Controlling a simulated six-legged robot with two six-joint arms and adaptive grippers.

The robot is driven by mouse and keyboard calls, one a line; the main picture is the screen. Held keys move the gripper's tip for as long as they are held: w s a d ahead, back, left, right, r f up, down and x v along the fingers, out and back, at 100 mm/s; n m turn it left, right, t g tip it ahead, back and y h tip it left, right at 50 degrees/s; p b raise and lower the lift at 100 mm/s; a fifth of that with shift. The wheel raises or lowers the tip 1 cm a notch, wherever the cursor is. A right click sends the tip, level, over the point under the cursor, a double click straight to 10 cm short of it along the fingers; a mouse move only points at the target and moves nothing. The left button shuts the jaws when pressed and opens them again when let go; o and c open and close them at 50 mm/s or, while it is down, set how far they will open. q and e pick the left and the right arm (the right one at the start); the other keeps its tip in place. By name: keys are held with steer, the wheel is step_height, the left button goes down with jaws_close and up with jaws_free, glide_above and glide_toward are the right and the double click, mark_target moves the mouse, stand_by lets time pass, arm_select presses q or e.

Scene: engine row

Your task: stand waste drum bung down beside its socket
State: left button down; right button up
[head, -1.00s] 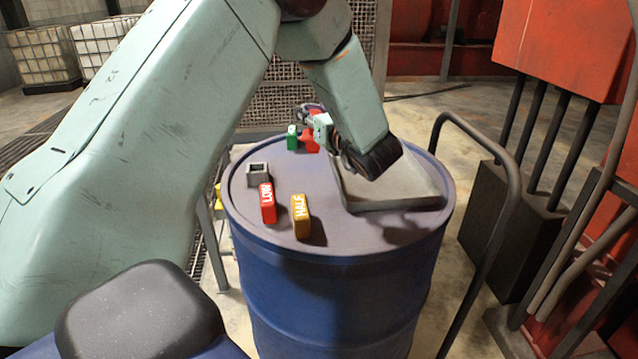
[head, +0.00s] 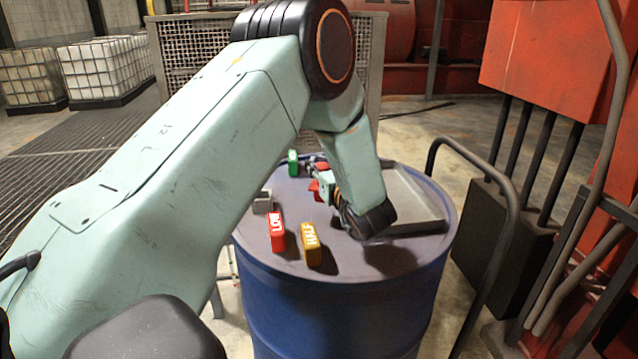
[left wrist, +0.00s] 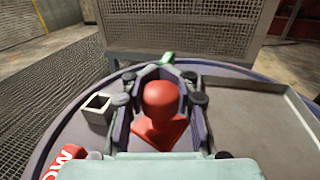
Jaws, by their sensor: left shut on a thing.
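The red bung (left wrist: 162,105), with a rounded knob above a wider angular base, sits between the fingers of my left gripper (left wrist: 160,92) in the left wrist view. The gripper is shut on it. In the head view the bung (head: 313,187) shows only partly beside my left gripper (head: 320,178), over the drum top. I cannot tell whether its base touches the drum. The grey square hollow socket (head: 262,203) stands to its left; it also shows in the left wrist view (left wrist: 97,107), apart from the bung. My right gripper is not in view.
The blue drum (head: 340,310) carries a red LOW block (head: 277,232), a yellow HALF block (head: 311,244), a green block (head: 292,163) and a shallow grey tray (head: 425,205) at right. A curved rail (head: 508,205) stands right of the drum.

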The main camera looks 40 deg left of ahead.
arm_select(q)
steer(key=shift+w+d+f, duration=0.15)
steer(key=shift+d+f, duration=0.05)
steer(key=shift+f, duration=0.1)
steer(key=f, duration=0.3)
steer(key=shift+s+d, duration=0.15)
steer(key=shift+s, duration=0.1)
steer(key=shift+f+p, duration=0.15)
steer(key=shift+p, duration=0.15)
steer(key=shift+a+f, duration=0.2)
steer(key=shift+a, duration=0.15)
steer(key=shift+w+d, duration=0.15)
steer(key=shift+d, duration=0.1)
steer(key=shift+d+f+b, duration=0.1)
steer(key=shift+b, duration=0.3)
steer(key=c, duration=1.5)
jaws_free()
steer(key=shift+s, duration=0.2)
steer(key=shift+c, duration=0.2)
steer(key=shift+o, duration=1.3)
steer(key=shift+a, duration=0.25)
steer(key=shift+o, duration=1.4)
steer(key=shift+w+f, duration=0.1)
steer(key=shift+w, duration=0.05)
steer(key=shift+d, duration=0.2)
